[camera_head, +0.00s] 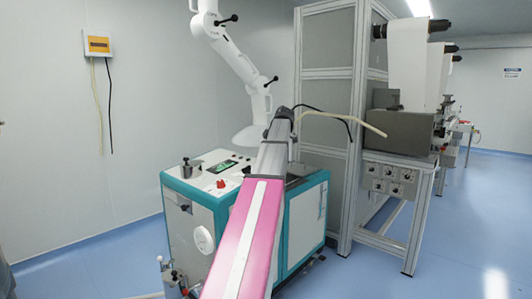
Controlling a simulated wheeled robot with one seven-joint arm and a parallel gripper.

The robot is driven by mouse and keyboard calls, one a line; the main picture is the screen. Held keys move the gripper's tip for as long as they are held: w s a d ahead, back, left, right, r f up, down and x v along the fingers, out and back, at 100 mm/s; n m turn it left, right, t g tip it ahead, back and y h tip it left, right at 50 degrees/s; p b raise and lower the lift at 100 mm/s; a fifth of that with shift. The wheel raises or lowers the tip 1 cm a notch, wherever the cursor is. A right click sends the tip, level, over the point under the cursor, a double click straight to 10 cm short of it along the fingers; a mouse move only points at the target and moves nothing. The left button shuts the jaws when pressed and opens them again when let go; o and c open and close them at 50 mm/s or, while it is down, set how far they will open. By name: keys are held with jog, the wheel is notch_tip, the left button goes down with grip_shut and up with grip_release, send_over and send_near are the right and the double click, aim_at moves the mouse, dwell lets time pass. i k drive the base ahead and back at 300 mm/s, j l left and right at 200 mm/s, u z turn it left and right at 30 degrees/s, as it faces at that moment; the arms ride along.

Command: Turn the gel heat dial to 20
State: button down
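A white cabinet with teal edges (300,232) stands in the middle. A pale round dial-like part (204,240) is on its front face, with its markings too small to read. A small red knob (221,183) sits on its top panel. I cannot tell which is the gel heat dial. A long pink bar with a white stripe, apparently my arm, reaches from the bottom edge over the cabinet and hides part of its top and front. Its dark far end, apparently my gripper (283,118), is above the cabinet's back; its fingers cannot be made out.
A white jointed arm-like duct (238,60) hangs above the cabinet. A tall grey framed enclosure (326,75) stands behind it to the right. A grey bench (402,160) with several knobs is farther right. Blue floor (90,265) is open at the left.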

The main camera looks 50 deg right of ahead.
aim_at(221, 183)
jog(key=k+l, duration=0.15)
jog(key=k, duration=0.35)
jog(key=k+l, duration=0.15)
jog(key=k, duration=0.3)
